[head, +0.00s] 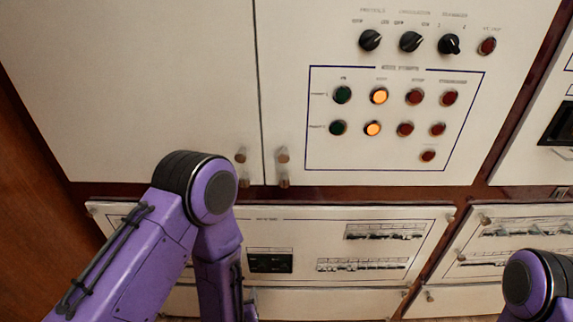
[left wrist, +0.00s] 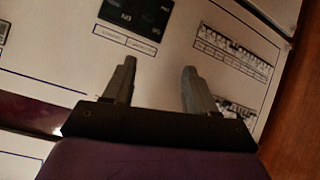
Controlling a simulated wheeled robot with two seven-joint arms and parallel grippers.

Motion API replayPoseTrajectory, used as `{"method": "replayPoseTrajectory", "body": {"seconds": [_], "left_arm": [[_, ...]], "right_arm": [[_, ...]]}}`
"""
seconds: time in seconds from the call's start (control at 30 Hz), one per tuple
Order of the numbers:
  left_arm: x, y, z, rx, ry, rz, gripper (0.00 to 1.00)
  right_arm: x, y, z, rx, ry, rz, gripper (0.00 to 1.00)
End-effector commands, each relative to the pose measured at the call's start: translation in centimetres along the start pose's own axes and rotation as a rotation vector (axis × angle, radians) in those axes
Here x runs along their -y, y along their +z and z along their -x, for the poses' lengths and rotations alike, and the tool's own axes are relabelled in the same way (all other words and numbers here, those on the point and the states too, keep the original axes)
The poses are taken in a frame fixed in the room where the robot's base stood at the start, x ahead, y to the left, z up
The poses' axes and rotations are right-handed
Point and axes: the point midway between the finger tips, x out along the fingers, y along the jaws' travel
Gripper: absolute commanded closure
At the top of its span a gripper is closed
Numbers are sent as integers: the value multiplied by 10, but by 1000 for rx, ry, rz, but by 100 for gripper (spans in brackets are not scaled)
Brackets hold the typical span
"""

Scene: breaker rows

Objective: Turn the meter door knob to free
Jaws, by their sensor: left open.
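I cannot tell which fastener is the meter door knob. The white lower panel (head: 330,222) in the head view carries a black meter-like unit (head: 270,262), with a small round knob (head: 450,216) at its upper right corner. A similar black unit (left wrist: 138,12) shows at the top of the left wrist view. My left gripper (left wrist: 157,75) is open, with nothing between its fingers, in front of a white panel; its fingers point toward the black unit. In the head view the left gripper is out of frame below my purple arm. My right gripper is out of view.
Breaker rows (head: 384,231) sit on the lower panel and also show in the left wrist view (left wrist: 232,52). Above are a large door with handles (head: 283,168), dark rotary knobs (head: 410,41) and several lamps, two lit orange (head: 379,96). Another panel (head: 480,262) stands right.

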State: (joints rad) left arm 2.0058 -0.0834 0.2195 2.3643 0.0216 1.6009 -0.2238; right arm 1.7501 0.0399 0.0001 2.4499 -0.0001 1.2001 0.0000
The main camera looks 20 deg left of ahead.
Motion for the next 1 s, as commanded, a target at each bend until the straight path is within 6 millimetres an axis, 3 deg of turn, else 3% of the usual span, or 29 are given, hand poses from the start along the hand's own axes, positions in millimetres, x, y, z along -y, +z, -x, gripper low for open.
{"method": "replayPoseTrajectory", "body": {"seconds": [0.03, 0.1, 0.2, 0.23, 0.3, 0.4, 0.8, 1.0], "left_arm": [[-44, -61, 21, -126, 66, 20, 43], [-91, -117, 42, -291, 133, 55, 43], [-136, -173, 74, -466, 190, 106, 43], [-144, -184, 82, -502, 200, 118, 43], [-156, -200, 94, -558, 213, 140, 43], [-162, -210, 92, -584, 217, 153, 43], [-174, -254, 24, -581, 214, 153, 43], [-176, -260, 11, -580, 217, 150, 43]], "right_arm": [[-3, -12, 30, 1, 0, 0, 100], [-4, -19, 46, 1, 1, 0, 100], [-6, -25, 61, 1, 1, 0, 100], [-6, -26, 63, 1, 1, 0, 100], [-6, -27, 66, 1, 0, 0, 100], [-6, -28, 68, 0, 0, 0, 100], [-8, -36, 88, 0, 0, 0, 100], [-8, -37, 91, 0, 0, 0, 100]]}}
